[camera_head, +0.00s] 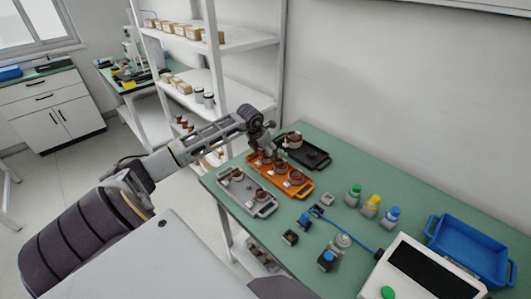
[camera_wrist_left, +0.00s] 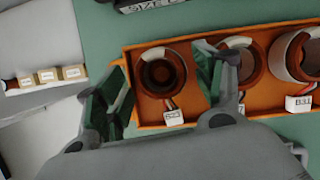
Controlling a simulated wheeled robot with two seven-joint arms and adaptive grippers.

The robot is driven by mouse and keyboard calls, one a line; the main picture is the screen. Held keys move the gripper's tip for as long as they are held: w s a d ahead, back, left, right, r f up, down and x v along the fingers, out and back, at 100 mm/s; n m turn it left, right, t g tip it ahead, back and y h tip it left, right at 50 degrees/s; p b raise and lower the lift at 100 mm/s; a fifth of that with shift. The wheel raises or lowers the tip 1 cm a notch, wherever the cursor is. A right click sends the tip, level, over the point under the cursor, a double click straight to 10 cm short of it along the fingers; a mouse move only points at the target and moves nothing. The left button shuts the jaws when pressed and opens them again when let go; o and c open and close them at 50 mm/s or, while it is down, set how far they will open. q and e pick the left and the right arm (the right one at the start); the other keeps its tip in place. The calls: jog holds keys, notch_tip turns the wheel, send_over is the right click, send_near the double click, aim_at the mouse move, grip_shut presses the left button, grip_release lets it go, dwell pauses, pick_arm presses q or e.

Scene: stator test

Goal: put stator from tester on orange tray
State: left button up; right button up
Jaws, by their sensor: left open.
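The orange tray (camera_head: 305,190) lies near the table's left end. It holds several copper-coloured stators with white labels. My left gripper (camera_head: 266,150) is over the far-left end of this tray. In the left wrist view the gripper is open, with one finger on each side of the leftmost stator (camera_wrist_left: 162,78) in the orange tray (camera_wrist_left: 262,113). Whether the fingers touch it I cannot tell. The tester, a white device (camera_head: 372,290) with a dark screen and green button, stands at the front right; no stator shows on it. My right gripper is not in view.
Bottles (camera_head: 371,206), a blue bin (camera_head: 470,250) and a blue cable lie to the right. White shelves (camera_head: 225,40) stand behind my left arm.

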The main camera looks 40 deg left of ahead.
pick_arm(q)
jog(key=shift+r, duration=0.55)
jog(key=shift+r+p, duration=0.5)
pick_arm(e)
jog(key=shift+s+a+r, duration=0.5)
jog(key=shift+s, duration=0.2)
pick_arm(q)
jog(key=shift+r, duration=0.35)
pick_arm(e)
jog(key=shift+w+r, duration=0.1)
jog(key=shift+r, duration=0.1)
pick_arm(q)
jog(key=o, duration=0.6)
jog(key=shift+c, duration=0.2)
jog(key=shift+v, duration=1)
jog(key=v, duration=1)
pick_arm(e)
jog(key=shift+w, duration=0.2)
pick_arm(q)
jog(key=shift+w+r, duration=0.1)
